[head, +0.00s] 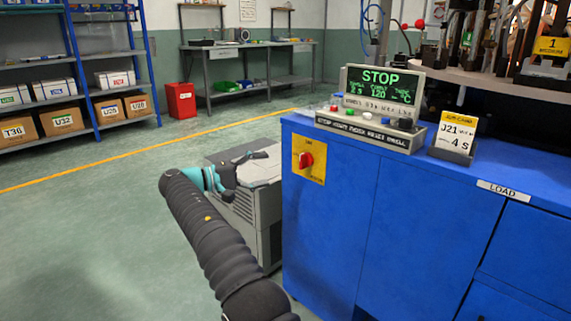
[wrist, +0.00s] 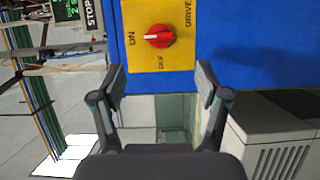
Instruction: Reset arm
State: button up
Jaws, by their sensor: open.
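My gripper (wrist: 160,97) is open and empty in the wrist view, its two fingers spread apart. Just beyond the fingers is a yellow switch plate with a red rotary switch (wrist: 159,36), marked ON, OFF and DRIVE. In the head view my gripper (head: 250,168) is at the end of my dark sleeved arm, to the left of the red switch (head: 306,160) and apart from it. The blue machine cabinet (head: 330,215) carries the switch on its front.
A control box with a green STOP display (head: 380,85) and buttons stands on the cabinet, beside a J21 card holder (head: 456,140). A grey vented unit (head: 262,225) stands behind my gripper. Shelves with boxes (head: 55,122) and a red bin (head: 181,101) are farther back. Floor at left is clear.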

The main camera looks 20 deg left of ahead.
jog(key=shift+w+a, duration=0.1)
jog(key=w+a+f+n+y, duration=0.1)
jog(key=a+f+n+y, duration=0.15)
jog(key=f, duration=0.45)
jog(key=w+a+f+n+y, duration=0.1)
jog(key=f+n+y, duration=0.2)
jog(key=f, duration=0.4)
jog(key=s+d+f+g+y, duration=0.1)
jog(key=d+f+g, duration=0.25)
jog(key=d, duration=0.25)
jog(key=s+d+r+m+g+y+p, duration=0.1)
jog(key=s+d+r+m, duration=0.3)
jog(key=s+d, duration=0.7)
jog(key=s+d+r+m+g+y+p, duration=0.1)
jog(key=s+d+r+m, duration=0.4)
jog(key=s+d, duration=0.6)
jog(key=s+d+r+m+g+y+p, duration=0.1)
jog(key=s+d+r+m+y, duration=0.3)
jog(key=s+d, duration=0.7)
jog(key=d+r+m+p, duration=0.1)
jog(key=d+r, duration=0.1)
jog(key=d, duration=1.3)
jog(key=shift+s+d+r+g+p, duration=0.2)
jog(key=shift+s+d+g+p, duration=0.15)
jog(key=shift+s+d, duration=0.05)
